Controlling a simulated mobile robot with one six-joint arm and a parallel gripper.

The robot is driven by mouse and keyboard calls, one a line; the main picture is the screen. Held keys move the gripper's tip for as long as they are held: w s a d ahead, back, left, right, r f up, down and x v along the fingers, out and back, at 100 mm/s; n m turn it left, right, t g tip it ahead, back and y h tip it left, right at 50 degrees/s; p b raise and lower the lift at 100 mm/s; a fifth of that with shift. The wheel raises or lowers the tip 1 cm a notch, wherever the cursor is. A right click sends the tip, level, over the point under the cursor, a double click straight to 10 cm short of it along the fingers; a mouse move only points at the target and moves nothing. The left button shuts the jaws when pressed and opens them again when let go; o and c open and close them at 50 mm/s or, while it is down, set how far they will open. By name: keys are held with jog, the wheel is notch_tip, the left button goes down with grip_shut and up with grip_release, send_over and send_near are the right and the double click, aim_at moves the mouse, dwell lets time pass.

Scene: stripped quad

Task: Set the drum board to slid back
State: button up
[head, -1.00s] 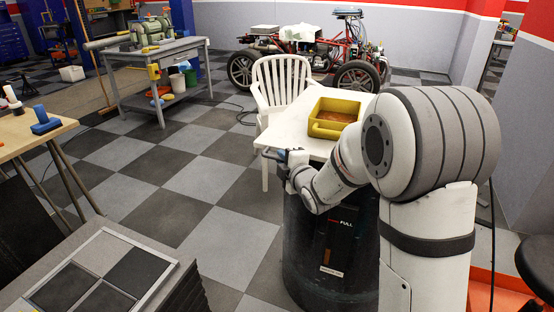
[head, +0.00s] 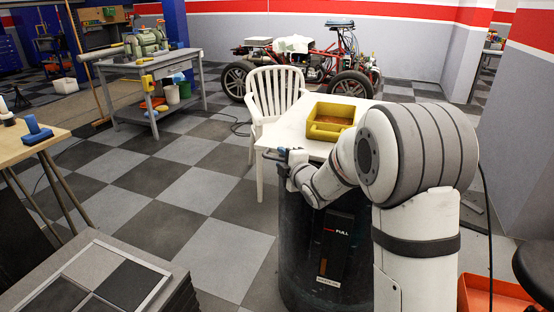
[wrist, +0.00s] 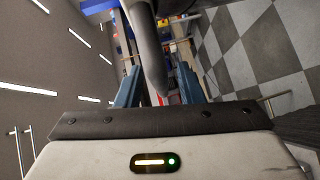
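The drum board is a white flat board (head: 285,133) on top of the dark drum marked FULL (head: 318,245). A yellow tray (head: 331,120) with brown contents sits on it. My gripper (head: 279,154) is at the board's near left corner, with my arm reaching in from the right. In the wrist view its two blue fingers (wrist: 158,88) stand apart. A grey rounded bar or edge shows between them, with no clear contact; I cannot tell whether it is the board's edge.
A white plastic chair (head: 274,92) stands close behind the board's left side. A grey workbench (head: 157,69) and a red vehicle frame (head: 339,62) are farther back. A stack of panels (head: 95,285) lies at front left. The chequered floor left of the drum is clear.

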jog(key=v, duration=0.7)
jog(key=shift+s, duration=0.4)
jog(key=shift+d, duration=0.15)
jog(key=shift+c, duration=0.2)
